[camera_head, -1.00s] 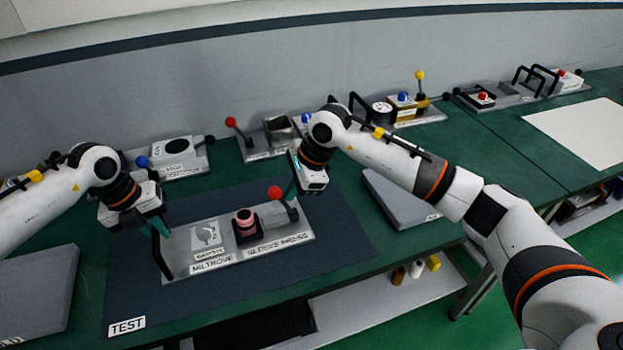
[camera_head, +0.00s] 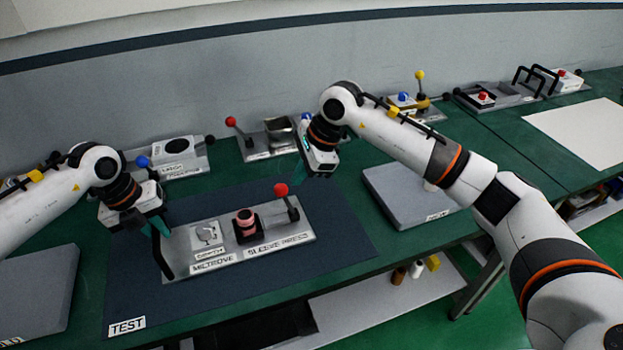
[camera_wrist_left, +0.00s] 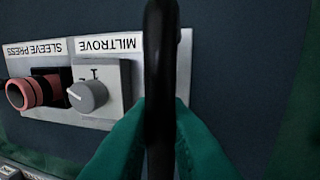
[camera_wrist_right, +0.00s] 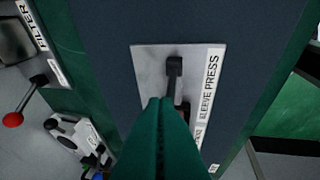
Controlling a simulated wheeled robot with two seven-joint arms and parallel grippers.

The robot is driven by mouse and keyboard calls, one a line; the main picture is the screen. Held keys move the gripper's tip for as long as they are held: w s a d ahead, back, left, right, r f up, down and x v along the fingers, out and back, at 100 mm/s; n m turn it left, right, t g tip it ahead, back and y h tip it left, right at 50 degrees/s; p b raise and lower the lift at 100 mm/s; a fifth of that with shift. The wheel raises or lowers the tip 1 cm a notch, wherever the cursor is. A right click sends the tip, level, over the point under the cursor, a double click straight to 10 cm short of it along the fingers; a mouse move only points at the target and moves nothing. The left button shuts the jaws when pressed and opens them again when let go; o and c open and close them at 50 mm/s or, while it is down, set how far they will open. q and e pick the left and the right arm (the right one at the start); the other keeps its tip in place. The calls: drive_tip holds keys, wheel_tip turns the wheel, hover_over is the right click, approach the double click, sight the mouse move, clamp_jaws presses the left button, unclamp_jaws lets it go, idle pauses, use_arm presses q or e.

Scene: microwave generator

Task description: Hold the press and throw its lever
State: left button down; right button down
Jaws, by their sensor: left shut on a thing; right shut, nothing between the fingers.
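The press is a grey plate (camera_head: 225,262) labelled MILTROVE and SLEEVE PRESS on a dark blue mat. It carries a grey dial (camera_wrist_left: 88,96), a pink sleeve in a black holder (camera_head: 246,226), and a lever with a red ball (camera_head: 281,190) at its right end. The lever leans left in the head view. My left gripper (camera_head: 158,229) is shut on the black handle (camera_wrist_left: 160,60) at the plate's left end. My right gripper (camera_head: 312,172) is shut and empty, above and beyond the lever, apart from it. In the right wrist view its fingers (camera_wrist_right: 158,105) hide the ball.
Other devices stand along the wall, including one with a red-ball lever (camera_head: 231,121) and one with a yellow-ball lever (camera_head: 420,76). Grey slabs lie left (camera_head: 35,300) and right (camera_head: 405,195) of the mat (camera_head: 335,240). The mat's front is clear.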

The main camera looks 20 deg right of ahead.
use_arm(q)
drive_tip(key=shift+f, duration=0.1)
use_arm(e)
drive_tip(key=v, duration=1.2)
drive_tip(key=shift+s, duration=0.1)
use_arm(q)
drive_tip(key=c, duration=1.3)
unclamp_jaws()
drive_tip(key=shift+a, duration=0.1)
drive_tip(key=r, duration=0.4)
drive_tip(key=a+r, duration=0.1)
drive_tip(key=r, duration=0.2)
drive_tip(key=a+r, duration=0.1)
drive_tip(key=r, duration=0.3)
drive_tip(key=shift+a+r, duration=0.15)
drive_tip(key=shift+r, duration=0.2)
